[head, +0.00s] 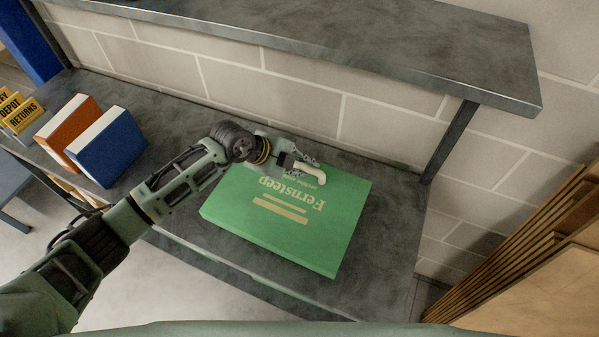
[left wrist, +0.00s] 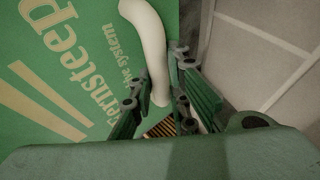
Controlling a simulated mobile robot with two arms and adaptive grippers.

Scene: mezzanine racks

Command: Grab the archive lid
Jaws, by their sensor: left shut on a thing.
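The archive lid (head: 285,222) is green with "Fernsteep" lettering and a cream handle (head: 309,172) on top. It lies on the grey shelf, upside down as seen in the head view. My left gripper (head: 298,166) is at the lid's far edge, shut on the handle. In the left wrist view the handle (left wrist: 152,50) runs between the two fingers (left wrist: 160,100), with the green lid (left wrist: 85,60) to the left. Whether a box is under the lid cannot be told. My right gripper is not in view.
An upper shelf (head: 380,40) overhangs behind, with a post (head: 450,140) at right. Wooden boards (head: 520,255) lean at lower right.

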